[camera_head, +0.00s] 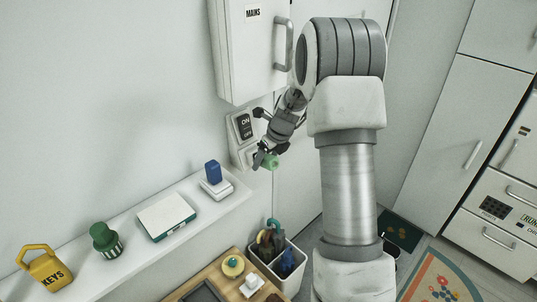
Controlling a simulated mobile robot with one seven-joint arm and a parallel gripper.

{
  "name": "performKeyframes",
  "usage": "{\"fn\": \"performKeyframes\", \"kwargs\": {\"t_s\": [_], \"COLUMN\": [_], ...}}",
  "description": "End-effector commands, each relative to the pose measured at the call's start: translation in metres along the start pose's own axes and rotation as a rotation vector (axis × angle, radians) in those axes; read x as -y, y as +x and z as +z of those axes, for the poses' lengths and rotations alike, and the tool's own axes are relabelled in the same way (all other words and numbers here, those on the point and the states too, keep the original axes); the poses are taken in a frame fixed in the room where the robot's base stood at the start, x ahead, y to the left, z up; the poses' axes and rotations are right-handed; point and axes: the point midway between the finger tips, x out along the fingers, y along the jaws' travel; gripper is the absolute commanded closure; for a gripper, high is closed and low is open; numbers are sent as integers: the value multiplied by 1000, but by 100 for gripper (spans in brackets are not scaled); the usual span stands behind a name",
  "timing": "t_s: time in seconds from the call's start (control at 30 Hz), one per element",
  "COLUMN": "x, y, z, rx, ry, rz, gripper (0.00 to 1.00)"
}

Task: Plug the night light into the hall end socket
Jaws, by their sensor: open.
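My gripper (264,158) is in front of the wall, just below and right of a switch plate, and its jaws are open. A small pale green thing (271,162) is at the fingertips; it may be the night light, and I cannot tell whether it touches the fingers or the wall. A white wall panel (236,150) extends below the switch, partly hidden by my gripper. I cannot make out the hall end socket or its holes.
A white shelf (130,262) holds a yellow KEYS holder (46,270), a green jar (105,240), a white-and-green box (166,217) and a blue block on a white base (213,174). The MAINS cabinet (247,60) is above the ON/OFF switch (244,125). A filled bin (290,276) stands below.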

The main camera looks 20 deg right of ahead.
Motion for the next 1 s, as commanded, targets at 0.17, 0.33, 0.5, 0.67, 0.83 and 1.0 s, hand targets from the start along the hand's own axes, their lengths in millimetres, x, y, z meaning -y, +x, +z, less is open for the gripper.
{"fn": "performKeyframes", "kwargs": {"t_s": [0.17,0.33,0.5,0.67,0.83,1.0], "x": [0,0,0,0,0,0], "y": [1,0,0,0,0,0], "z": [0,0,0,0,0,0], "rx": [0,0,0,0,0,0], "ry": [0,0,0,0,0,0], "rz": [0,0,0,0,0,0], "gripper": [18,36,66,95,69,100]}}
